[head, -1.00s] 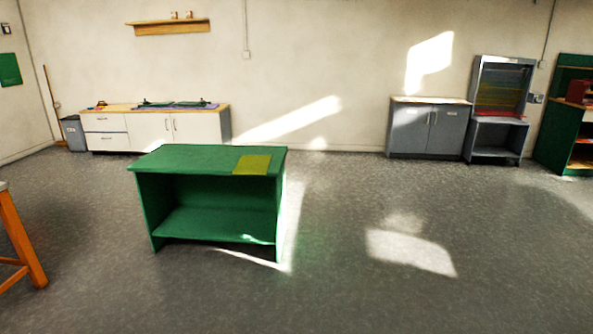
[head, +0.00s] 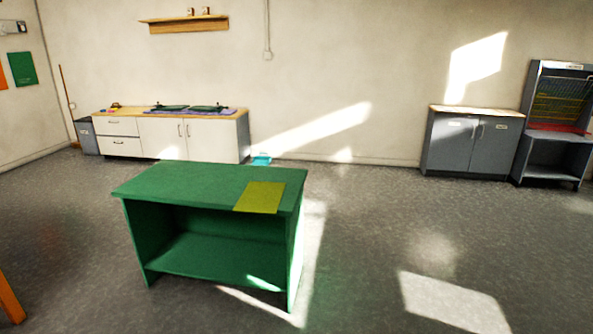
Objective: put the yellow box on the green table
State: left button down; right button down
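The green table (head: 170,180) stands on the floor left of the middle in the head view. It has a flat top, side panels and an open lower shelf. A flat yellow-olive rectangle (head: 260,197) lies on the right part of its top; it looks like a mat or patch. I see no yellow box that I can make out. Neither of my grippers shows in the head view, so what they hold is hidden.
A white cabinet (head: 160,137) with a wooden top stands at the back left, beside a grey bin (head: 87,136). A grey cabinet (head: 468,147) and a grey rack (head: 555,135) stand at the back right. An orange leg (head: 10,300) shows at lower left. Floor right of the table is clear.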

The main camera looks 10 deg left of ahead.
aim_at(208, 190)
jog(key=i+j+u, duration=0.15)
jog(key=i+u, duration=0.7)
jog(key=i, duration=0.15)
jog(key=i+l+u, duration=0.25)
jog(key=i+u, duration=0.15)
jog(key=i+j+z, duration=0.15)
jog(key=i, duration=0.35)
jog(key=i+j+z, duration=0.15)
jog(key=i+j, duration=0.25)
jog(key=i+j+z, duration=0.15)
jog(key=i+j, duration=0.2)
jog(key=i, duration=0.15)
jog(key=i+j+z, duration=0.4)
jog(key=j, duration=0.15)
jog(key=i+j+z, duration=0.2)
jog(key=j+z, duration=0.2)
jog(key=j, duration=0.25)
jog(key=i+j+z, duration=0.2)
jog(key=j, duration=0.15)
jog(key=k, duration=0.05)
